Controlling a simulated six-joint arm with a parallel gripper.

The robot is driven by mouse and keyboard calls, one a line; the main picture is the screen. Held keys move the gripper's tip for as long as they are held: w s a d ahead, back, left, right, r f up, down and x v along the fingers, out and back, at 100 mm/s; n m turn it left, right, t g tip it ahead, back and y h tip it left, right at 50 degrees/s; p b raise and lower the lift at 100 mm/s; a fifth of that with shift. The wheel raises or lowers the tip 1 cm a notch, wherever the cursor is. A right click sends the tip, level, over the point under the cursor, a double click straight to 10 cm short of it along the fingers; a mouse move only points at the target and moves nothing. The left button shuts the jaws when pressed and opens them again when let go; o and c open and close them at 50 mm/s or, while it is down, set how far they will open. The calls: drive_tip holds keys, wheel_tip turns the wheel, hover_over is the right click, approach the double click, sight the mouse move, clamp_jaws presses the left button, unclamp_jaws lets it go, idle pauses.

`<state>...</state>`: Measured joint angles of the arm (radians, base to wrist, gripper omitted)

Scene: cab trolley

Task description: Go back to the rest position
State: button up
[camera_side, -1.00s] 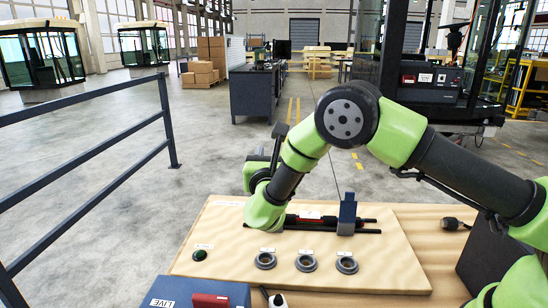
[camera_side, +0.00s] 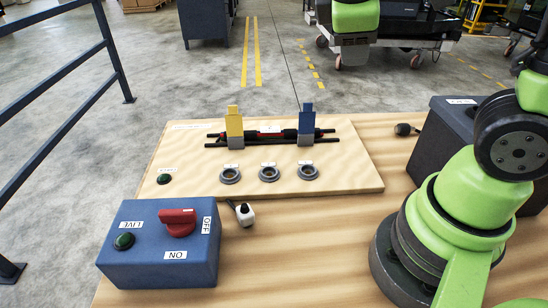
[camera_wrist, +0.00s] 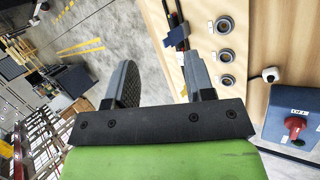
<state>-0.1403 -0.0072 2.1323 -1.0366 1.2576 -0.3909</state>
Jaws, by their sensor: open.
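My gripper (camera_wrist: 160,65) shows in the wrist view with its two fingers apart and nothing between them. Floor and the table edge show behind the gap. In the side view, a yellow clip (camera_side: 234,124) and a blue clip (camera_side: 306,122) stand upright across dark rods (camera_side: 270,135) on a pale wooden board (camera_side: 345,172). The blue clip also shows in the wrist view (camera_wrist: 177,36). No clip is in the gripper.
Three round sockets (camera_side: 269,173) and a green button (camera_side: 163,179) are on the board. A blue switch box (camera_side: 155,270) with a red handle (camera_side: 178,222) stands at front left. A small white-and-black item (camera_side: 244,214) lies nearby. A dark box (camera_side: 447,150) stands at right. Space above the board is clear.

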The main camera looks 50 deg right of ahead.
drive_tip(key=s+a+r+m+t+y, duration=0.2)
drive_tip(key=s+a+m+t+y, duration=0.3)
drive_tip(key=s+a+m+y, duration=0.3)
drive_tip(key=shift+s+a+r+m+t+y, duration=0.2)
drive_tip(key=shift+a+r+m+t+y, duration=0.2)
drive_tip(key=shift+m, duration=0.8)
